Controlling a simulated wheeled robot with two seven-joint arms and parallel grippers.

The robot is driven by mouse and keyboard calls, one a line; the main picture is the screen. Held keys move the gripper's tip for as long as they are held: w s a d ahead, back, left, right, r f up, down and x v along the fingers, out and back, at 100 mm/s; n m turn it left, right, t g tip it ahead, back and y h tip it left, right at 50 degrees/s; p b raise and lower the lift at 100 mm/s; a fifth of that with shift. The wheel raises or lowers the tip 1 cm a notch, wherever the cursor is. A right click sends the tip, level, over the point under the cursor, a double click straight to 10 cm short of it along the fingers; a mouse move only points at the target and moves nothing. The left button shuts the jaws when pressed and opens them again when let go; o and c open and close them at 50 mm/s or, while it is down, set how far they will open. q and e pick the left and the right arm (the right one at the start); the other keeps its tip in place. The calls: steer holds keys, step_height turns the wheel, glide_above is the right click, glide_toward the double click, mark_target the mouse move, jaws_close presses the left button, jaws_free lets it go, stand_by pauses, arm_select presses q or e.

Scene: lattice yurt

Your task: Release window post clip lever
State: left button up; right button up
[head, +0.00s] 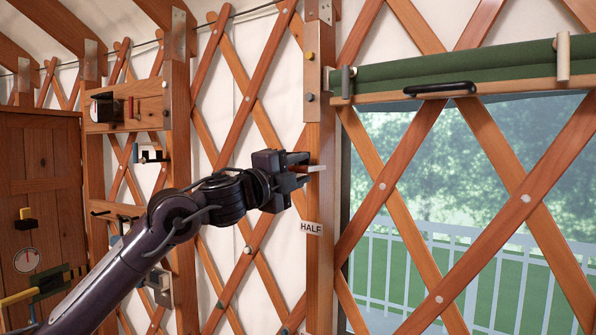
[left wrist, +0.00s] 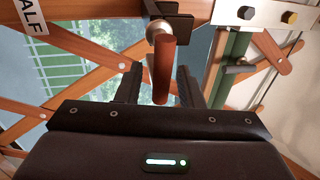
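The clip lever shows in the left wrist view as a red-brown rod (left wrist: 165,72) on a pale round hub, with a dark bracket (left wrist: 180,22) behind it. In the head view a pale stub (head: 316,168) stands out from the window post (head: 320,200) at the gripper; the red-brown rod is not clear there. My left gripper (head: 298,168) is at the post, level with that stub. Its fingers (left wrist: 160,88) are apart, with the rod's end between them and closer to the right finger. A gap shows on the left side. My right gripper is out of view.
A rolled green blind (head: 450,66) with a black handle (head: 440,89) hangs above the window. A grey peg (head: 346,82) stands at its left end. A "HALF" label (head: 311,228) is below the gripper. Crossed lattice slats (head: 235,75) and a wooden cabinet (head: 40,180) are left.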

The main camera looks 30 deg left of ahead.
arm_select(q)
steer(key=shift+s+a+f, duration=0.1)
steer(key=shift+s+f, duration=0.05)
steer(key=shift+s, duration=0.1)
steer(key=b+v, duration=0.5)
steer(key=v, duration=0.2)
steer(key=shift+s, duration=0.2)
